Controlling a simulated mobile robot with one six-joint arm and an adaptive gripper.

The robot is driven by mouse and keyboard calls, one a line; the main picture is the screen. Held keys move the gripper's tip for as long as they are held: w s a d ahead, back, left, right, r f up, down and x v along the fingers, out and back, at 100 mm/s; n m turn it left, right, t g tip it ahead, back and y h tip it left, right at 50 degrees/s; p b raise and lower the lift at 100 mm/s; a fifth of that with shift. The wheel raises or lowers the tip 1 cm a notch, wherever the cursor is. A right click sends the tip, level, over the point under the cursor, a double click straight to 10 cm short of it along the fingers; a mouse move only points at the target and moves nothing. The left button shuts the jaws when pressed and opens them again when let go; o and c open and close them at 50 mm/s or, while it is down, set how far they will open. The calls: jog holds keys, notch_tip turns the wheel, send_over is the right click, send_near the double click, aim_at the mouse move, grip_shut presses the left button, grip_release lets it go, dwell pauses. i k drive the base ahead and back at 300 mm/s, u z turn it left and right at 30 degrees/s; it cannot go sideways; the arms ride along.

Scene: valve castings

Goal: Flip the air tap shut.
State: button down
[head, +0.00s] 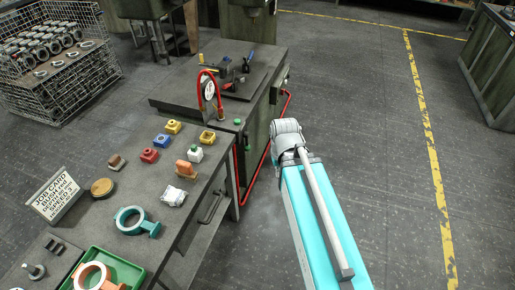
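I cannot tell for certain which part is the air tap. A round white-faced gauge (209,89) with a red hose (219,101) arching around it stands at the near edge of the far bench. A small green knob (237,121) sits at the bench edge just right of it, near red piping that runs down the bench side. A yellow part (206,72) shows just behind the gauge. These are too small to read any handle's position. My gripper is not in view; only my pale arm joint and teal body show, right of the benches.
The near bench holds coloured blocks (149,155), a teal ring casting (131,220), a green tray (124,268) with an orange ring, and a job card (55,196). A vise-like tool (234,75) lies on the far bench (180,88). Open floor lies to the right.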

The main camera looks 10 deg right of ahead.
aim_at(247, 147)
jog(key=z, duration=0.45)
jog(key=k, duration=0.95)
jog(key=z, duration=0.45)
jog(key=i, duration=2.05)
jog(key=u, duration=0.65)
jog(key=i, duration=0.55)
jog(key=u, duration=0.9)
jog(key=i, duration=0.65)
jog(key=u, duration=0.35)
